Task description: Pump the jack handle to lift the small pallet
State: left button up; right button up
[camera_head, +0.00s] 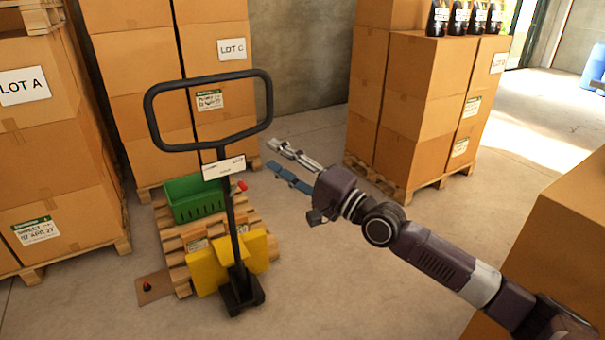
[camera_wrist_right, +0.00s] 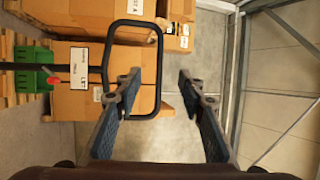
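The black jack handle (camera_head: 208,77) is an upright loop on a black post, with a white label and a red lever below the loop. Its yellow jack body (camera_head: 208,268) stands at the small wooden pallet (camera_head: 175,245), which carries a green crate (camera_head: 195,200). My right gripper (camera_head: 278,157) is open and empty, to the right of the post and below the loop's right end in the head view. In the right wrist view the handle loop (camera_wrist_right: 159,60) shows beyond and between the open fingers (camera_wrist_right: 158,80), nearer the left finger; I see no contact. My left gripper is not in view.
Stacks of cartons stand at left (camera_head: 60,130), behind the jack (camera_head: 215,45) and at right (camera_head: 425,90), the last with dark bottles (camera_head: 460,18) on top. Another carton (camera_head: 570,230) is at the right edge. A brown sheet (camera_head: 155,288) lies on the floor. Floor between is clear.

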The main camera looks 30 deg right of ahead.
jog(key=v, duration=0.8)
jog(key=shift+w+f, duration=0.1)
dwell(0.5)
